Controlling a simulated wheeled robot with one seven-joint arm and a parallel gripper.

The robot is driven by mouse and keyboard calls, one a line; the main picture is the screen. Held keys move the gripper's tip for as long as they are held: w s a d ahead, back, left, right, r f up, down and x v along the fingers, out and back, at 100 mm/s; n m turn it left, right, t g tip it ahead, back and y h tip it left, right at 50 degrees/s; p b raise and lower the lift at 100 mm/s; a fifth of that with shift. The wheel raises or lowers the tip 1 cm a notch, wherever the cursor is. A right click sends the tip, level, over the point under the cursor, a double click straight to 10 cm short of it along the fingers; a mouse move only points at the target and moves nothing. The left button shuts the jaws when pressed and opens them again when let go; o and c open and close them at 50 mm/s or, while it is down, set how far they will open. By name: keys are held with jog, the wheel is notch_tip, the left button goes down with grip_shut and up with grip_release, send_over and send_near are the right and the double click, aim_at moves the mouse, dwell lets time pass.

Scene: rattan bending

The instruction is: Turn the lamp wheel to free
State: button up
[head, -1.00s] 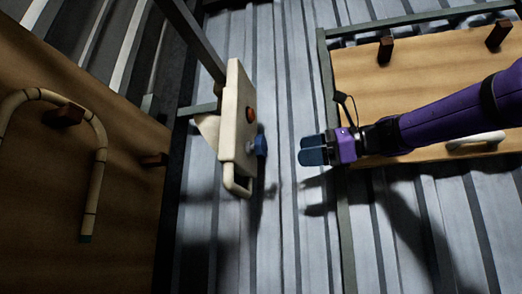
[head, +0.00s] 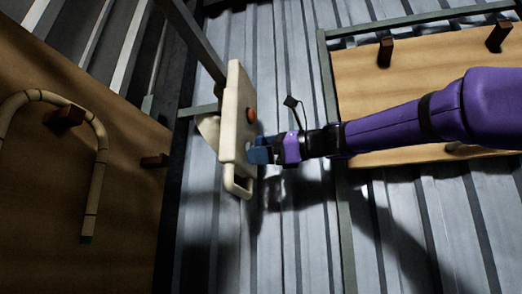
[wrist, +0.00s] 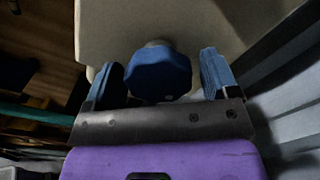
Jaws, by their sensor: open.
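The lamp wheel (wrist: 158,76) is a blue faceted knob on a cream lamp housing (head: 236,115). In the wrist view it sits between the two blue fingers of my gripper (wrist: 162,84), with a gap on each side. My gripper is open around the wheel and does not visibly touch it. In the head view my gripper (head: 258,152) is at the right face of the housing and hides the wheel.
A wooden board (head: 120,150) with pegs and a bent rattan cane (head: 97,185) stands at the left. Another pegged board (head: 430,75) lies at the right under my arm. A grey metal post (head: 195,40) meets the housing from above. Corrugated floor (head: 290,240) is clear below.

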jog(key=c, duration=0.9)
jog(key=shift+c, duration=0.2)
